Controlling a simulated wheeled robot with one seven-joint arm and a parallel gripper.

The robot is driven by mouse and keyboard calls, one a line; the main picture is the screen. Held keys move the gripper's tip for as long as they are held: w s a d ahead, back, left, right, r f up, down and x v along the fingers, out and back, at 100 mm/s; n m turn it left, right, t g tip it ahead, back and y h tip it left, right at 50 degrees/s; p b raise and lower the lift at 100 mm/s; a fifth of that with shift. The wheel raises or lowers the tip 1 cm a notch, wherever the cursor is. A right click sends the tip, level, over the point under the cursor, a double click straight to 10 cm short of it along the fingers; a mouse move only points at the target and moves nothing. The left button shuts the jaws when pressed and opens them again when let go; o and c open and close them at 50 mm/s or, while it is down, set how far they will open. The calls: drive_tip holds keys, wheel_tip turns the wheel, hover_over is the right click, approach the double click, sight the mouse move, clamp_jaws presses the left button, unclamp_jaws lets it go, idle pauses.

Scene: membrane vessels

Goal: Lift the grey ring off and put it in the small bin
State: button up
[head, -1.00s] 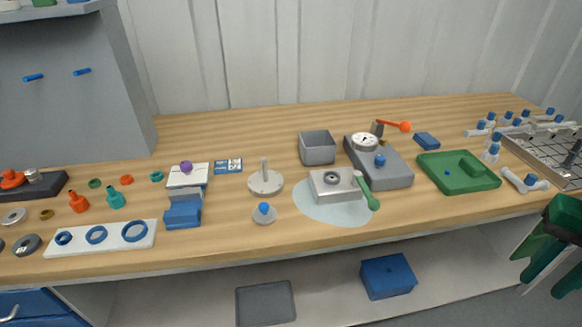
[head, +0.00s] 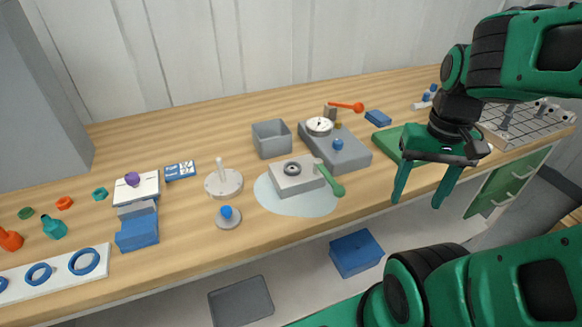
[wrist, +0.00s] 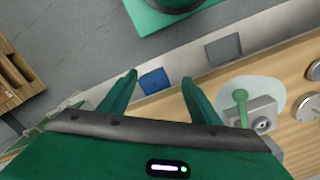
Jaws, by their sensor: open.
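The grey ring (head: 292,169) is a small dark-holed ring on top of a light metal block (head: 298,181), which stands on a pale round mat (head: 272,200). A green-handled tool (head: 332,182) lies against the block's right side. The small bin (head: 272,139) is likely the open grey box just behind the block; it looks empty. My gripper (head: 416,204) is open and empty, pointing down at the bench's front edge, well right of the ring. In the wrist view the ring (wrist: 262,124) shows on the block, right of my open fingers (wrist: 159,78).
A grey dial device (head: 340,148) stands right of the bin. A green tray (head: 392,139) lies behind my gripper. A white-stemmed disc (head: 223,181) and a blue-knobbed piece (head: 228,216) stand left of the block. Below are a blue box (head: 357,253) and a grey tray (head: 241,300).

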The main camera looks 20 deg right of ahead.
drive_tip(key=w+a+r+m, duration=0.2)
drive_tip(key=w+a+m, duration=0.15)
drive_tip(key=w, duration=0.25)
drive_tip(key=w+a+r+m, duration=0.3)
drive_tip(key=w+m, duration=0.1)
drive_tip(key=w, duration=0.3)
drive_tip(key=m, duration=0.7)
hover_over(290, 168)
drive_tip(key=f, duration=0.4)
drive_tip(key=shift+s+d, duration=0.1)
drive_tip(key=shift+s, duration=0.15)
drive_tip(key=f, duration=0.4)
drive_tip(key=shift+w+f, duration=0.25)
drive_tip(key=shift+f, duration=0.15)
drive_tip(key=c, duration=1.1)
